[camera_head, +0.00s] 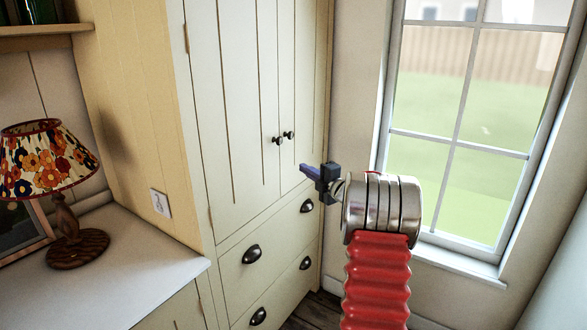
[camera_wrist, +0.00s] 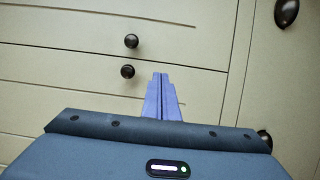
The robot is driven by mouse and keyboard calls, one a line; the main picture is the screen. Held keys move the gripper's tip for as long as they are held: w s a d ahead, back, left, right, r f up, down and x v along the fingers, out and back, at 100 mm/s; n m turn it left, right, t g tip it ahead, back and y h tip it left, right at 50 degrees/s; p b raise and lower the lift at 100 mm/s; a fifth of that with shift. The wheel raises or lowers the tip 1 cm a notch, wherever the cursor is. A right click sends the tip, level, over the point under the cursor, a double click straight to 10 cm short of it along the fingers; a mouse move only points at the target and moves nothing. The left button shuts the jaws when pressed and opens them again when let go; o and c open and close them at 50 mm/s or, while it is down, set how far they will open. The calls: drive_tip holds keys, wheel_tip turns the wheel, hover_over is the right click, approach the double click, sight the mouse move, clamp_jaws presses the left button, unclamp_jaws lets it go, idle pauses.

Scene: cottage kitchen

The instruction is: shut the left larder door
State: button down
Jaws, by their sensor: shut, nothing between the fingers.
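The left larder door (camera_head: 232,110) is a tall cream planked panel in the head view. It looks flush with the cupboard front and level with the right door (camera_head: 304,70), with only a thin seam between them. Its dark round knob (camera_head: 277,140) is beside the right door's knob (camera_head: 289,135). In the wrist view, turned sideways, the left door's knob (camera_wrist: 127,72) is the lower of two. My gripper (camera_head: 303,168) is shut and empty, its blue fingers pointing at the doors below the knobs. In the wrist view the fingertips (camera_wrist: 160,75) show near the left knob; contact cannot be told.
Drawers with dark cup pulls (camera_head: 251,254) are below the doors. A white worktop (camera_head: 130,255) with a flowered lamp (camera_head: 45,160) is at the left. A window (camera_head: 470,110) with a sill is at the right, close to my arm.

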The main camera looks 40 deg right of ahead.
drive_tip(key=shift+s+d, duration=0.25)
drive_tip(key=shift+s, duration=0.85)
